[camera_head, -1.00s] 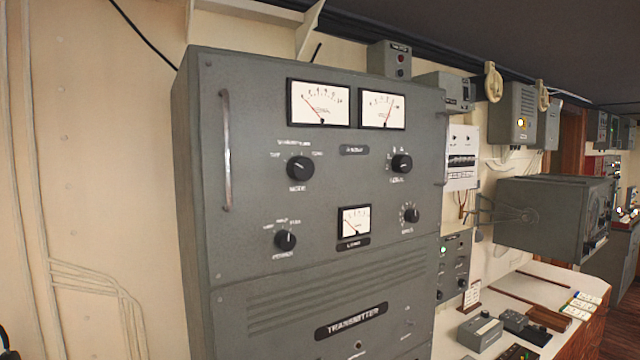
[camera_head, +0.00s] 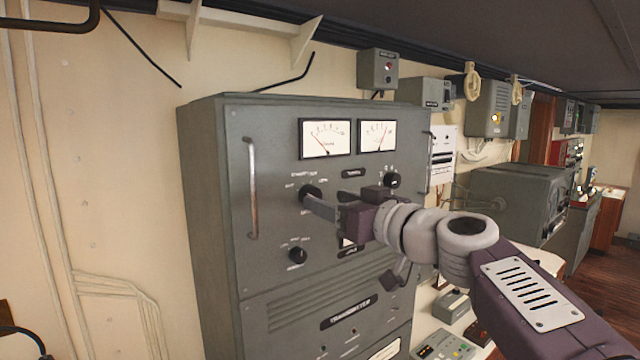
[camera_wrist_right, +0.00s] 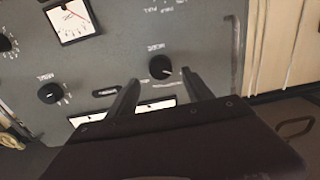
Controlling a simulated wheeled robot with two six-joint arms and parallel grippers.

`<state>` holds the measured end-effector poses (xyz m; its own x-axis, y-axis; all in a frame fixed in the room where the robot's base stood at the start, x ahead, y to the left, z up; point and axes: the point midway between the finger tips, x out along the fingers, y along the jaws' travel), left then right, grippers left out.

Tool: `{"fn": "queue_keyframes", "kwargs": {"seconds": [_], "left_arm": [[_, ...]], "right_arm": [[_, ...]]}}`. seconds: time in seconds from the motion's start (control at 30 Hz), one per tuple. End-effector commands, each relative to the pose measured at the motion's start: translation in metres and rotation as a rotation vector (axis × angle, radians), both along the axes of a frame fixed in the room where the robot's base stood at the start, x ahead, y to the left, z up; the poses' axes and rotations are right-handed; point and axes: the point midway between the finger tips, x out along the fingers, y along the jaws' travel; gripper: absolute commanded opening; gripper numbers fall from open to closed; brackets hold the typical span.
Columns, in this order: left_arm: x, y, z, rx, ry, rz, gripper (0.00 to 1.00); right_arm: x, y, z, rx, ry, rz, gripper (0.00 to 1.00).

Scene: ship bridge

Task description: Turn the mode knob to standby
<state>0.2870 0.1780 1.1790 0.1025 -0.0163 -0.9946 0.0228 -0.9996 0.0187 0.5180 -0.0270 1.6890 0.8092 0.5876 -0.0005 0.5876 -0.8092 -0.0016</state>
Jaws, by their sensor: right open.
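The mode knob (camera_head: 310,193) is a round black knob at the upper left of the grey transmitter panel (camera_head: 283,140). Small white labels surround it, too blurred to read surely. My right gripper (camera_head: 312,207) reaches in from the right, its fingers at the knob and partly covering it and its lower labels. In the right wrist view the mode knob (camera_wrist_right: 161,67) shows just beyond the two spread fingertips of my right gripper (camera_wrist_right: 160,80), roughly between them. The gripper is open; I cannot tell whether it touches the knob. My left gripper is not in view.
A vertical metal handle (camera_head: 252,188) stands left of the knob. Two meters (camera_head: 325,138) are above, and another black knob (camera_head: 298,255) is below. My right arm crosses in front of the panel's right half. A desk with equipment is at the lower right.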

Motion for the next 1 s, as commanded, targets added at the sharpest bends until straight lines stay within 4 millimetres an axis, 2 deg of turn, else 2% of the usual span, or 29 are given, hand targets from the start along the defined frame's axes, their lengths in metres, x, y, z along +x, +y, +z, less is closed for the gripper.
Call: {"fn": "queue_keyframes", "kwargs": {"seconds": [0.03,0.2,0.53,0.73,0.77,1.0], "left_arm": [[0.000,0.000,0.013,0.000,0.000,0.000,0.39],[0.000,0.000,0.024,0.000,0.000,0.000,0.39],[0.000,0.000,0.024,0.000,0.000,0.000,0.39],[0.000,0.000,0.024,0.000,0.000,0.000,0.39],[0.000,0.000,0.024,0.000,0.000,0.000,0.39],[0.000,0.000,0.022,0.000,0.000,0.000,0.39]], "right_arm": [[0.009,0.007,0.006,0.001,0.004,0.003,0.59],[0.028,0.021,0.003,0.000,0.001,0.001,0.59],[0.033,0.024,0.000,-0.001,-0.001,-0.001,0.59],[0.033,0.024,0.000,0.000,0.000,-0.001,0.04],[0.033,0.024,0.000,0.000,0.000,0.000,0.00],[0.033,0.024,-0.001,0.021,0.014,0.000,0.00]]}}
